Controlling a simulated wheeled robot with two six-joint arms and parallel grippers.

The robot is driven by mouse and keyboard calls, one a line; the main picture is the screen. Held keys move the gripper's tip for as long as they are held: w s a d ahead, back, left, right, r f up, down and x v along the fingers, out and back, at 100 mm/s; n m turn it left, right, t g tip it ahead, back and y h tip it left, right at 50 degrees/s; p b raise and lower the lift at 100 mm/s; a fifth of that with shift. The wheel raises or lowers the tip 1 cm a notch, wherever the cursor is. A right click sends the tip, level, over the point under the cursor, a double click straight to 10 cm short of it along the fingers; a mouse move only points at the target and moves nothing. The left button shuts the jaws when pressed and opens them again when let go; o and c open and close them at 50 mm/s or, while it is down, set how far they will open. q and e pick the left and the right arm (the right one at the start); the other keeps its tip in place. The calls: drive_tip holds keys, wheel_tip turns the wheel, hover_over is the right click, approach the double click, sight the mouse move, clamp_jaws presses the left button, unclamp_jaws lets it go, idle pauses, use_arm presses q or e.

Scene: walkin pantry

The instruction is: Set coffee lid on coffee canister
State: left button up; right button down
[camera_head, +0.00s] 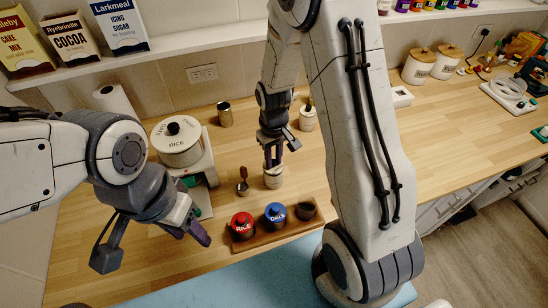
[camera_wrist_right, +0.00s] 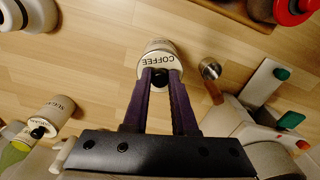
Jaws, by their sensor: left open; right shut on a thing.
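The coffee canister (camera_head: 272,181) stands on the wooden counter below my right gripper (camera_head: 273,157). In the right wrist view its cream body (camera_wrist_right: 158,45) shows just beyond the coffee lid (camera_wrist_right: 155,68), a pale disc marked COFFEE with a black knob. My right gripper (camera_wrist_right: 161,80) is shut on the lid's knob. The lid lies over the canister's top; I cannot tell whether it rests fully on the rim. In the head view the fingers mostly hide the lid. My left gripper (camera_head: 197,228) is open and empty, left of the small jar tray.
A wooden tray (camera_head: 272,237) holds a red-lidded jar (camera_head: 242,224), a blue-lidded jar (camera_head: 275,214) and a dark jar (camera_head: 306,210). A small metal cup (camera_head: 242,188) stands left of the canister. Another canister (camera_head: 307,119) stands behind.

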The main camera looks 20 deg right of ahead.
drive_tip(key=shift+f, duration=0.35)
drive_tip(key=shift+c, duration=0.8)
unclamp_jaws()
drive_tip(key=shift+r+p, duration=2.9)
drive_tip(key=shift+r, duration=0.7)
